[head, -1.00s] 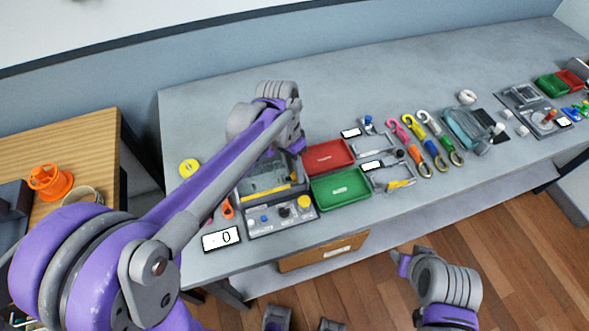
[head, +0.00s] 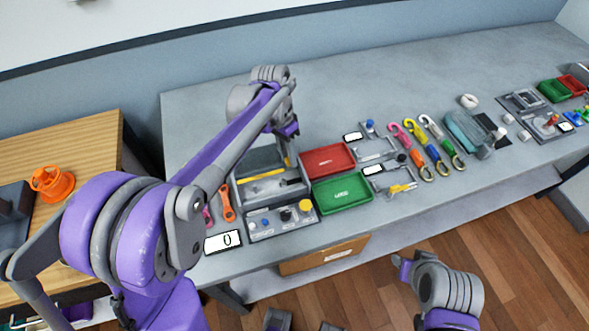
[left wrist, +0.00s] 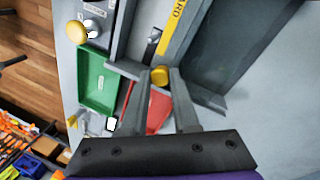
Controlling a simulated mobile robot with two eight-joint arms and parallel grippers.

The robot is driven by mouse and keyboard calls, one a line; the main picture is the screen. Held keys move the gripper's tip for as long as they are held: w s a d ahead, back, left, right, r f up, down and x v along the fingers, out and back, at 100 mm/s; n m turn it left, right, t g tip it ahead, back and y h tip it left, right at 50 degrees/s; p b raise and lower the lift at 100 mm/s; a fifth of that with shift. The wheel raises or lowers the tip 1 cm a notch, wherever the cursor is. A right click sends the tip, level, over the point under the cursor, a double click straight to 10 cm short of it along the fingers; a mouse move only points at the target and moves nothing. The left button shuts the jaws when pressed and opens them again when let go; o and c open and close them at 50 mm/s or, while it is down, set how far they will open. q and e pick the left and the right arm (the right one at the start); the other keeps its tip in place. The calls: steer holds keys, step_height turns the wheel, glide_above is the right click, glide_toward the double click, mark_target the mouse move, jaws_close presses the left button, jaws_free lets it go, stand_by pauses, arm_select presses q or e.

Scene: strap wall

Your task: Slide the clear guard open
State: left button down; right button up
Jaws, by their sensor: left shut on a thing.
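The clear guard (head: 262,174) is a see-through panel with a yellow label strip, over the grey machine on the bench. In the left wrist view the guard's lettered yellow strip (left wrist: 172,30) is close in front of me. My left gripper (head: 288,153) is at the right side of the guard in the head view. In the left wrist view my left gripper (left wrist: 163,80) is shut on a yellow knob (left wrist: 159,74) at the guard's edge. My forearm hides part of the machine's left side.
A control panel (head: 284,223) with knobs stands in front of the machine. A red tray (head: 328,160) and a green tray (head: 342,194) lie close on the right. A white display (head: 224,241) and orange tool (head: 227,204) lie front left. The bench's back is mostly clear.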

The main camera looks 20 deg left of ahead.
arm_select(q)
steer(key=w+a, duration=0.2)
steer(key=w, duration=0.1)
steer(key=shift+r, duration=0.1)
steer(key=c, duration=1)
jaws_free()
steer(key=shift+o, duration=0.3)
steer(key=shift+w, duration=0.1)
steer(key=s+v, duration=0.1)
steer(key=v, duration=0.9)
steer(key=shift+w+r+p, duration=0.35)
steer(key=shift+w+p, duration=0.05)
steer(key=shift+w, duration=0.05)
steer(key=shift+s+a, duration=0.1)
